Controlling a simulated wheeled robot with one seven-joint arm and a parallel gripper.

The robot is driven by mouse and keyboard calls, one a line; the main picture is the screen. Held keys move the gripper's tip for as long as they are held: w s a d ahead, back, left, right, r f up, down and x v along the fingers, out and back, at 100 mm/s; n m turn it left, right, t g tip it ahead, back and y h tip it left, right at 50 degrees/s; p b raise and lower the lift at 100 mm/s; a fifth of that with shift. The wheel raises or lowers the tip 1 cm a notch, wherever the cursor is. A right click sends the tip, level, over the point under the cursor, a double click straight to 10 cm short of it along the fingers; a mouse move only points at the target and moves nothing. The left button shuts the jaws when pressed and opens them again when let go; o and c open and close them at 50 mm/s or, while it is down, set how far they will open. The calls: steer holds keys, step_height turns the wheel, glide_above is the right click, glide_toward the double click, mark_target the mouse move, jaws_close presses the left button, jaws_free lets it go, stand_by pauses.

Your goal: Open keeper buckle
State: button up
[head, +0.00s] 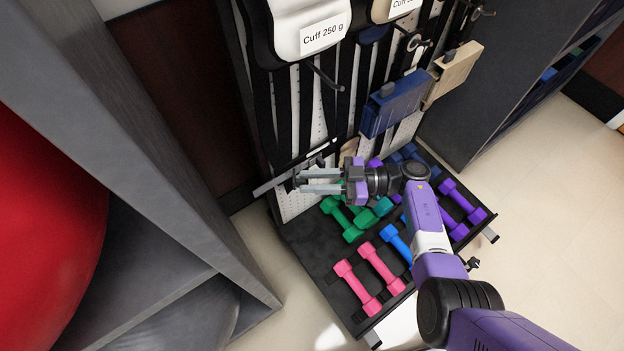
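A thin grey bar (272,184), which looks like the keeper, runs slantwise across the lower ends of the black hanging straps (306,105). Its buckle is too small to make out clearly, with dark fittings near the bar's right part. My gripper (299,182) points left, with its two grey fingers apart, one above the other in the picture. The fingertips are close to the bar and overlap it in view. I cannot tell whether they touch it. I see nothing clearly held between the fingers.
A dark rack tray holds pink (358,287), green (342,219), blue and purple dumbbells below my arm. White cuffs (310,28), a blue box (396,103) and a tan box (452,74) hang on the pegboard. A grey shelf (130,130) with a red ball (45,200) stands left.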

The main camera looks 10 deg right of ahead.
steer(key=shift+o, duration=0.3)
steer(key=v, duration=0.8)
steer(key=shift+p, duration=0.3)
steer(key=shift+a, duration=0.1)
